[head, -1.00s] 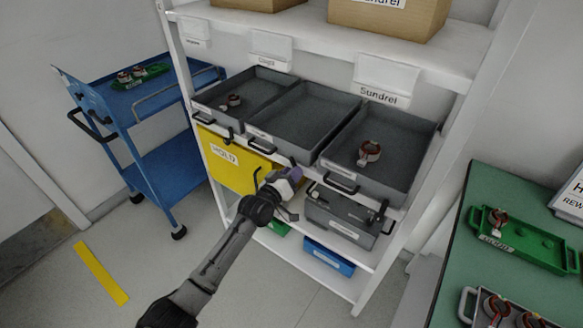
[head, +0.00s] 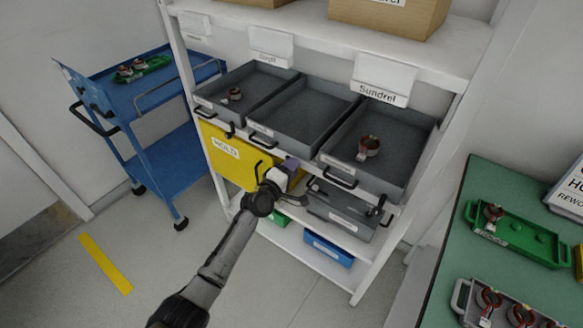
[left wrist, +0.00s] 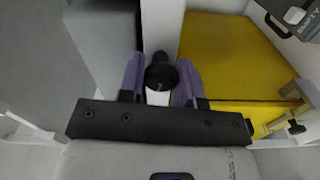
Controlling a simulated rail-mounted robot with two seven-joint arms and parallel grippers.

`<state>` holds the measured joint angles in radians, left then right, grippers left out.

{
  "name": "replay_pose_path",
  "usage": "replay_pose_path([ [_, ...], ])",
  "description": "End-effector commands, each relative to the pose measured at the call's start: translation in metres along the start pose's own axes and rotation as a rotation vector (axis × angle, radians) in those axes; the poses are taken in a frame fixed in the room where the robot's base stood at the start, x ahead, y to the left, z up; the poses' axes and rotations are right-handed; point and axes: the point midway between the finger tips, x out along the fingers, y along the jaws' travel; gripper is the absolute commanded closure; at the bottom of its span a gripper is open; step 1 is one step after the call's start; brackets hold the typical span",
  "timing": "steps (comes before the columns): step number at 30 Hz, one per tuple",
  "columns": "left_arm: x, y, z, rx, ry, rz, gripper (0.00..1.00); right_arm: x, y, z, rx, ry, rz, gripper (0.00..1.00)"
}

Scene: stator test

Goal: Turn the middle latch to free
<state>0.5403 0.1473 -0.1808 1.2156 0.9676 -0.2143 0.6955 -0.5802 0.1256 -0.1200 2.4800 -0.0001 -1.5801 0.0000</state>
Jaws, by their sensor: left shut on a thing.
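The middle latch (left wrist: 160,71) shows in the left wrist view as a dark round knob between the purple fingers of my left gripper (left wrist: 160,80). The fingers are shut on it from both sides. In the head view my left gripper (head: 291,164) is at the front edge of the shelf, below the middle grey tray, and covers the latch there. The latch's turned angle cannot be told. A left latch (head: 229,131) and a right latch (head: 377,208) show on the same shelf edge. My right gripper is not in view.
A yellow HOLD panel (head: 222,158) lies left of the gripper. Grey trays (head: 303,118) sit above, and a grey bin (head: 340,212) is below right. A blue cart (head: 150,150) stands left; a green table (head: 450,250) is at right. The floor in front is open.

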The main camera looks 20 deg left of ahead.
Motion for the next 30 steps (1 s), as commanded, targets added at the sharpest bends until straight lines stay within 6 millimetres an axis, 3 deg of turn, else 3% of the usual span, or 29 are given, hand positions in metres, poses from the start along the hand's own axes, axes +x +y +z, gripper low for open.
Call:
replay_pose_path([
  [12, -0.0001, -0.0008, 0.0003, -0.142, 0.000, -0.001, 0.92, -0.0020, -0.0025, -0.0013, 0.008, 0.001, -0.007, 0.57],
  [27, -0.0001, -0.0009, 0.0003, -0.158, -0.001, -0.001, 0.92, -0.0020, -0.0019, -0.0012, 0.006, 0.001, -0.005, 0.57],
  [28, -0.0001, -0.0009, 0.0003, -0.158, -0.001, -0.001, 0.68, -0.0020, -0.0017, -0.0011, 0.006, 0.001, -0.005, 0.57],
  [30, -0.0001, -0.0010, 0.0003, -0.157, -0.001, -0.001, 0.61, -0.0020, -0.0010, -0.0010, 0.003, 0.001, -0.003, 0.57],
])
